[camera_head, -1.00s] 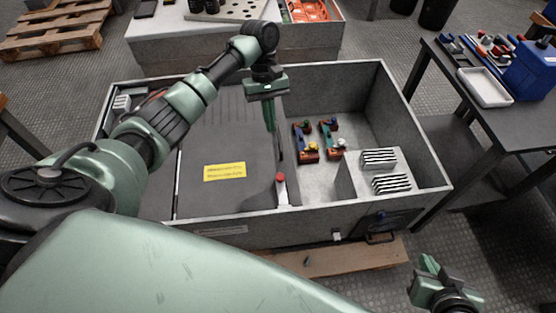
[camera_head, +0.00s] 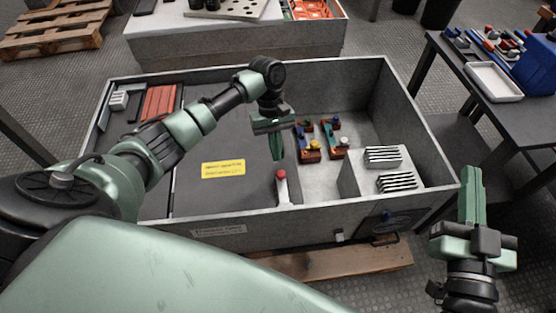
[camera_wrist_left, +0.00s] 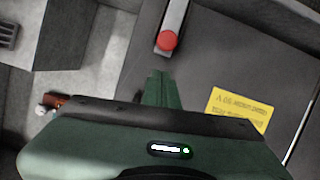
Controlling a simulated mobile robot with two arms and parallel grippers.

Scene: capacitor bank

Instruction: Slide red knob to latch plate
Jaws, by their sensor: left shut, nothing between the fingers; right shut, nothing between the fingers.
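The red knob (camera_head: 281,174) sits on top of a pale slider bar (camera_head: 283,191) near the front wall of the grey cabinet, at the right edge of a dark cover panel (camera_head: 225,200). The knob also shows in the left wrist view (camera_wrist_left: 166,41), at the end of the bar. My left gripper (camera_head: 277,155) is shut and empty, pointing down just behind the knob and apart from it. In the left wrist view its shut fingers (camera_wrist_left: 161,88) lie below the knob. My right gripper (camera_head: 472,195) is shut and empty, outside the cabinet at the right. I cannot make out the latch plate.
Coloured terminal blocks (camera_head: 309,143) and slotted white blocks (camera_head: 383,155) stand in the cabinet's right part. A yellow label (camera_head: 223,169) lies on the dark panel. The cabinet walls (camera_head: 418,130) rise around. A side table with a white tray (camera_head: 493,80) stands at the right.

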